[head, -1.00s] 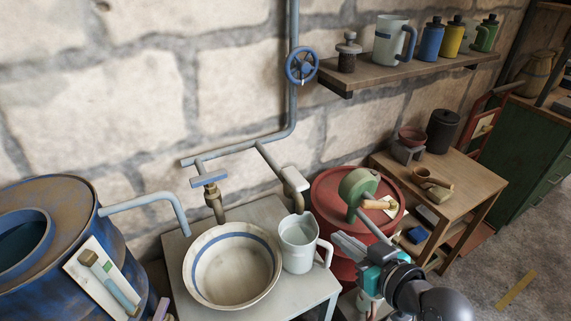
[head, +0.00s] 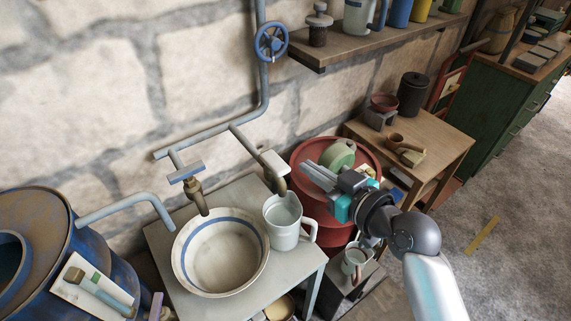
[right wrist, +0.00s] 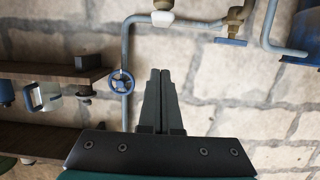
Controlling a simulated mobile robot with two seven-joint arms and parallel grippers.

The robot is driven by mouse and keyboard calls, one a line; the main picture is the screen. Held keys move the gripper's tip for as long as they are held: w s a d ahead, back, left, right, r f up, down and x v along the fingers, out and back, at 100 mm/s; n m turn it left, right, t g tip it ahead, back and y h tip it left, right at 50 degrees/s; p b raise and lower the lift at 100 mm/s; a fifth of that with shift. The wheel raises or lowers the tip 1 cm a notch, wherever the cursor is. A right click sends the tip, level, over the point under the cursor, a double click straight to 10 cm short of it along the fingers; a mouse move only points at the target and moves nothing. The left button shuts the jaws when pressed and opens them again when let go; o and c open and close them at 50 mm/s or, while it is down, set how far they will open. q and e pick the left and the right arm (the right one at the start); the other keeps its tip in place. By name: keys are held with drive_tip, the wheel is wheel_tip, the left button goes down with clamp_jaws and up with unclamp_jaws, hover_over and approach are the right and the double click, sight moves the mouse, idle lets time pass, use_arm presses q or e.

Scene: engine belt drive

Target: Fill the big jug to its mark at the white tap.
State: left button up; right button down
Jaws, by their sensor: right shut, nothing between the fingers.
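The big jug (head: 283,232), pale with a handle on its right, stands upright on the grey stand under the white tap (head: 274,164). I cannot make out its mark or a water level. The white tap's pale handle sits on a pipe from the wall; it also shows in the right wrist view (right wrist: 163,18). My right gripper (head: 309,171) is shut and empty, its fingertips a little right of the white tap and apart from it in the picture. It points at the wall in the right wrist view (right wrist: 160,75). My left gripper is not in view.
A blue-handled tap (head: 186,172) is above a white basin (head: 180,262) with a blue band, left of the jug. A red drum (head: 312,205) stands behind my right gripper. A blue barrel (head: 62,240) is at left. A smaller jug (head: 352,268) stands low at right.

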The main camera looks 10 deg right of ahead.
hover_over(285, 174)
wheel_tip(285, 174, down, 2)
wheel_tip(285, 174, down, 3)
drive_tip(key=shift+s+f+b, duration=0.15)
drive_tip(key=shift+f+b, duration=0.05)
drive_tip(key=shift+b, duration=0.1)
drive_tip(key=shift+f, duration=0.4)
drive_tip(key=f+t+b, duration=0.1)
drive_tip(key=b, duration=0.4)
drive_tip(key=f+t+y+b, duration=0.1)
drive_tip(key=f+b, duration=0.1)
drive_tip(key=b, duration=0.4)
drive_tip(key=shift+s+d+t+b, duration=0.2)
drive_tip(key=shift+s+t+b, duration=0.1)
drive_tip(key=shift+s, duration=0.05)
drive_tip(key=shift+r+t+b, duration=0.1)
drive_tip(key=shift+t+b, duration=0.2)
drive_tip(key=shift+b, duration=0.45)
idle(4.4)
